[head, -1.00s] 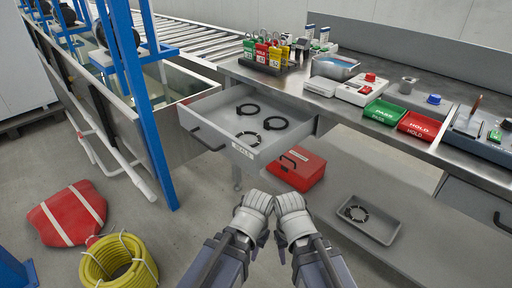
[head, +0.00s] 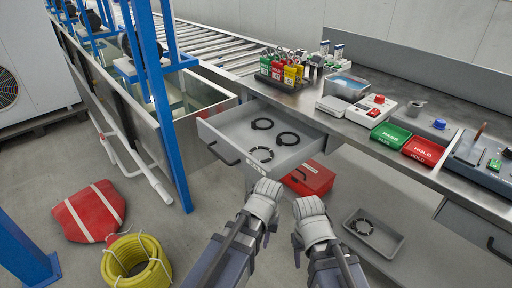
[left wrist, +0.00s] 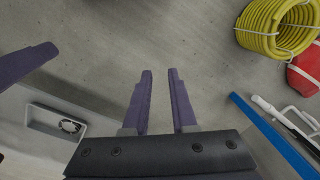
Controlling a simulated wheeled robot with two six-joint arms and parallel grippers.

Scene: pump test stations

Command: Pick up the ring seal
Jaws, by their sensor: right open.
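Another black ring (head: 362,226) lies in a low grey tray (head: 396,244) under the bench; that ring also shows in the left wrist view (left wrist: 70,127). I cannot tell which is the ring seal. My left gripper (head: 268,190) is just in front of the drawer; the left wrist view shows its fingers apart and empty (left wrist: 160,72). My right gripper (head: 309,207) is open, right of the left one, short of the tray.
A red box (head: 312,178) sits beside the drawer, below the bench. A blue post (head: 172,110) stands left of the drawer. A yellow hose coil (head: 135,262) lies on the floor.

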